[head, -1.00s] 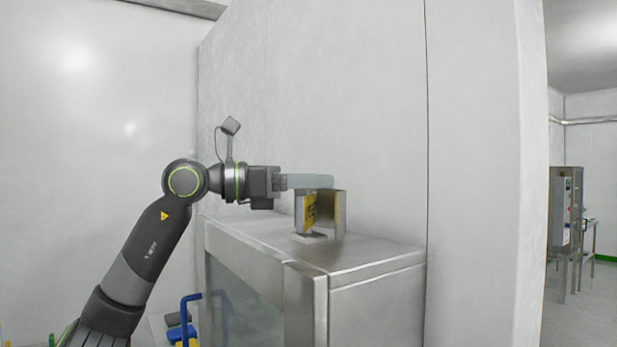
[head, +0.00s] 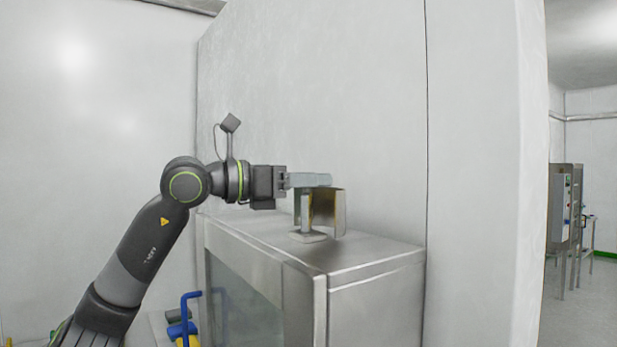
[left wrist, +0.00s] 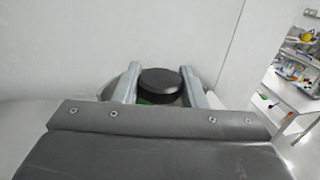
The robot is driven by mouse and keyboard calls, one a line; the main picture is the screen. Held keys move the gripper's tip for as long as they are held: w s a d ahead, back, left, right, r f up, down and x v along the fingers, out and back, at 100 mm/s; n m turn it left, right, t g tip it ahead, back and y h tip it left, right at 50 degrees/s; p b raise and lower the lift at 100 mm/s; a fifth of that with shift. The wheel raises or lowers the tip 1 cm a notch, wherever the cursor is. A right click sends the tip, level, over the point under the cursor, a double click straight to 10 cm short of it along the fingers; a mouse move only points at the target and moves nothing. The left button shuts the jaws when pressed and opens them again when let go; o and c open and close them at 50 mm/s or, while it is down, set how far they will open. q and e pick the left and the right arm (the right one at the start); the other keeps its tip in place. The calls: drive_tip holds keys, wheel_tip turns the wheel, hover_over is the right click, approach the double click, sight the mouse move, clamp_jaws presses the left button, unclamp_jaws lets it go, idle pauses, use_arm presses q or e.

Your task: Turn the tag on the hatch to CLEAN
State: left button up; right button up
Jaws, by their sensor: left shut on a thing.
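The hatch (head: 375,285) is a stainless cabinet with a glass front, against a pale wall. On its top stands the tag holder, with a small base (head: 308,237), an upright edge-on piece (head: 305,212) and a bent metal shield (head: 339,212). My left gripper (head: 314,181) is over the holder's top. In the left wrist view, its two fingers (left wrist: 161,88) are shut on a black round knob (left wrist: 160,80), with a green face partly showing below. No lettering can be read. My right gripper is not in view.
The wall behind the hatch is close to my left gripper. Blue and yellow items (head: 182,328) lie low beside the hatch at the left. A grey control cabinet (head: 565,210) stands far right. The left wrist view shows a cluttered bench (left wrist: 300,95) at right.

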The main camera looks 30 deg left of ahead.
use_arm(q)
drive_tip(key=n+t+y+p, duration=0.1)
drive_tip(key=n+y, duration=0.1)
drive_tip(key=y, duration=0.1)
drive_tip(key=n+t+y+p, duration=0.1)
drive_tip(key=n+y, duration=0.1)
drive_tip(key=y, duration=0.1)
drive_tip(key=shift+d+r+n+t+y, duration=0.1)
drive_tip(key=shift+r+n+t+y, duration=0.05)
drive_tip(key=shift+n+t+y, duration=0.25)
drive_tip(key=shift+n+y+p, duration=0.6)
drive_tip(key=shift+n+y, duration=0.8)
drive_tip(key=shift+y, duration=0.8)
drive_tip(key=o, duration=1)
drive_tip(key=s+b, duration=0.1)
drive_tip(key=s, duration=0.4)
drive_tip(key=s+d+b, duration=0.1)
drive_tip(key=s, duration=0.5)
drive_tip(key=s+b, duration=0.1)
drive_tip(key=s, duration=0.5)
drive_tip(key=shift+s+d, duration=0.15)
drive_tip(key=shift+s, duration=0.05)
